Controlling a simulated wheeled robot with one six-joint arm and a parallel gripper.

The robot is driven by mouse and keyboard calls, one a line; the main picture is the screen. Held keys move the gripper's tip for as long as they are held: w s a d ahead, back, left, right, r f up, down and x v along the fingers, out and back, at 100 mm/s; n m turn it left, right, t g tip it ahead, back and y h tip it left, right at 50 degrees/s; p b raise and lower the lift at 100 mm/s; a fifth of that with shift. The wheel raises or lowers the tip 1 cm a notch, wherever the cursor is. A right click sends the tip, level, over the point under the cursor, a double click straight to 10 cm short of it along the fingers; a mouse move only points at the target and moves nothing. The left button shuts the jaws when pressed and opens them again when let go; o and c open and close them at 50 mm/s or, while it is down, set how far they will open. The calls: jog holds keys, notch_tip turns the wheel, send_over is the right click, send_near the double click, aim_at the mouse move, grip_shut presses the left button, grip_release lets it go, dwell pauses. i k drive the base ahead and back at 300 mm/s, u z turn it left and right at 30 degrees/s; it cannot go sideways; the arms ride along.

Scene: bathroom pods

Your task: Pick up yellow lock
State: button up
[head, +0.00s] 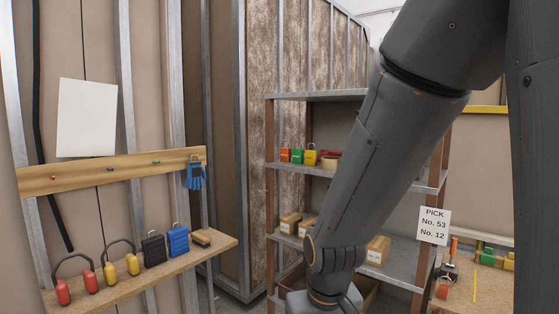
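A small yellow lock (310,155) with a shackle on top stands on the middle shelf of the grey metal rack. A green lock (297,156) and an orange-red lock (285,154) stand close to its left. A red item and a tan roll (330,162) are to its right, partly behind my arm. Another small yellow object (509,261) sits on the right bench beside green ones; it is cut by my arm, and I cannot tell if it is a lock. My arm crosses the rack; its wrist is at the bottom edge. My gripper fingers are out of view.
The metal rack (318,96) holds cardboard boxes (290,222) on a lower shelf. A left wooden shelf (205,252) carries red and yellow earmuffs, black and blue cases. A sign (434,226) reads "PICK No. 53 No. 12".

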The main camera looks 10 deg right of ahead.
aim_at(311, 156)
jog(key=u, duration=0.6)
jog(key=i, duration=2.7)
jog(key=z, duration=2.35)
